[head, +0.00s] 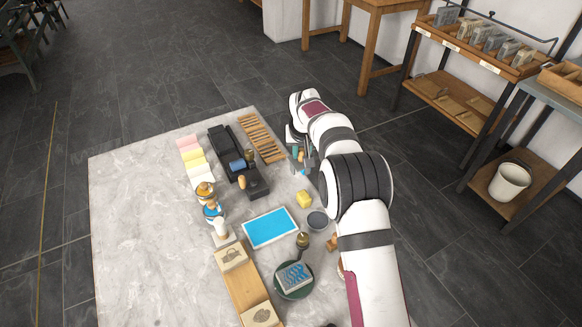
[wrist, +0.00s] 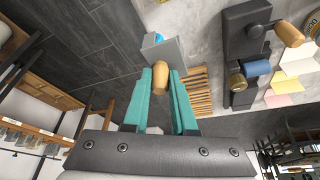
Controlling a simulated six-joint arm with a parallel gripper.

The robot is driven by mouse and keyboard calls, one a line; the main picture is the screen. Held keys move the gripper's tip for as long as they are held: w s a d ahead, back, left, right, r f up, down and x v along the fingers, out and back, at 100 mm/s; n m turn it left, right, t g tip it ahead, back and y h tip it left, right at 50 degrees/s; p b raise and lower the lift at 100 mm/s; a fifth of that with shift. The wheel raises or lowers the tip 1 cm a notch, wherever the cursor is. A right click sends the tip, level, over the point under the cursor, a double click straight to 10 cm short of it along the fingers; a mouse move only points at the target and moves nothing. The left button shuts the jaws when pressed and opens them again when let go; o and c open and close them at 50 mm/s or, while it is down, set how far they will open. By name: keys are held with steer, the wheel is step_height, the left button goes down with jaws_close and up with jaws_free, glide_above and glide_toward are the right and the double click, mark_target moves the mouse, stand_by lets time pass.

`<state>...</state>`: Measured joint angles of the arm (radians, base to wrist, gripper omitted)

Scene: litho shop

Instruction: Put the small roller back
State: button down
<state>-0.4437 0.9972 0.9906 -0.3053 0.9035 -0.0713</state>
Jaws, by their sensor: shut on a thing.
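My gripper (wrist: 160,85) is shut on the rounded wooden handle (wrist: 147,80) of the small roller, between its teal fingers. A grey plate (wrist: 168,52) stands just beyond the handle, and a bit of blue (wrist: 159,38) shows past it; how plate, blue part and handle join is hidden. In the head view my gripper (head: 298,155) is low at the table's far right side, right of the slatted wooden rack (head: 262,138). A light blue spot (head: 303,172) shows below the fingers. Whether the roller touches anything there cannot be told.
A black press-like device (head: 230,150) with a blue cylinder (head: 237,163) stands left of the rack. Paper pads (head: 193,157) lie left.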

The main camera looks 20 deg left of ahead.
mark_target(291, 161)
steer(key=a+f, duration=0.1)
steer(key=a, duration=0.1)
steer(key=shift+w+a+f, duration=0.1)
steer(key=shift+a+f, duration=0.25)
steer(key=shift+a, duration=0.05)
step_height(291, 161, down, 4)
steer(key=shift+a, duration=0.1)
